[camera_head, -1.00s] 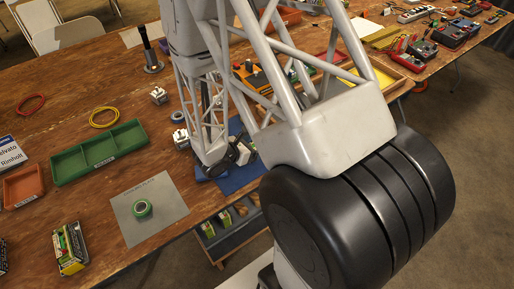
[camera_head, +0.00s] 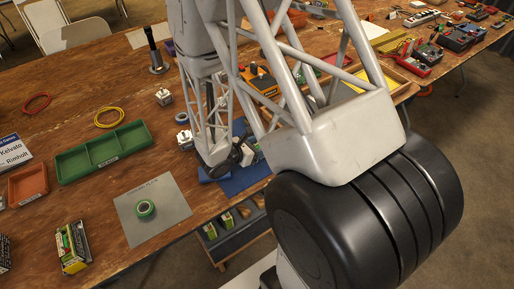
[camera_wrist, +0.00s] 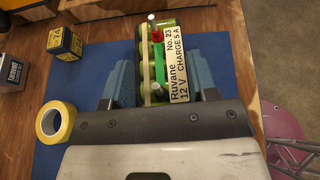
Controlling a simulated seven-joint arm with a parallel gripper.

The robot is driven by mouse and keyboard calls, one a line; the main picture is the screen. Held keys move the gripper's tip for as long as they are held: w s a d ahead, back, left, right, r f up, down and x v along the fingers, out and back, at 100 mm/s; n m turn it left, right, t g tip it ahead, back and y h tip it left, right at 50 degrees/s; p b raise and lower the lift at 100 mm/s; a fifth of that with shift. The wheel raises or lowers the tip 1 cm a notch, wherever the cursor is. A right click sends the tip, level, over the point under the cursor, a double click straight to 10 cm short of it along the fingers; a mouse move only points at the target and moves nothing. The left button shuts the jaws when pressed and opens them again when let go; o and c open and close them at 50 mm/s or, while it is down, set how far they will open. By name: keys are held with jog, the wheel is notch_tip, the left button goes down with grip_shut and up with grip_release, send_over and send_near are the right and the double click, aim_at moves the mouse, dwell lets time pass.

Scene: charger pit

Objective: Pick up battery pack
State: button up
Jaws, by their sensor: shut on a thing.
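The battery pack (camera_wrist: 178,62) has green cells and a cream label reading "Ruvane No. 23, 12 V, CHARGE 5 A". It lies between the two blue fingers of my gripper (camera_wrist: 161,80) in the wrist view, and the gripper is shut on it. A blue mat (camera_wrist: 80,120) is beneath them. I cannot tell whether the pack touches the mat. In the head view my gripper (camera_head: 240,157) is over the blue mat (camera_head: 250,178) near the table's front edge, and my arm hides much of it.
A yellow tape roll (camera_wrist: 54,122) and a numbered block (camera_wrist: 66,43) are left of the pack. A shelf (camera_head: 240,238) hangs below the edge.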

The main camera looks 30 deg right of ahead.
jog(key=shift+r, duration=0.6)
jog(key=shift+s+a+r, duration=0.1)
jog(key=shift+s+r, duration=0.15)
jog(key=shift+r, duration=0.25)
jog(key=shift+s+a+r, duration=0.1)
jog(key=shift+s+r, duration=0.1)
jog(key=shift+r, duration=0.3)
jog(key=s+a+r, duration=0.1)
jog(key=s+a, duration=0.4)
jog(key=s, duration=0.9)
jog(key=shift+a+r, duration=0.15)
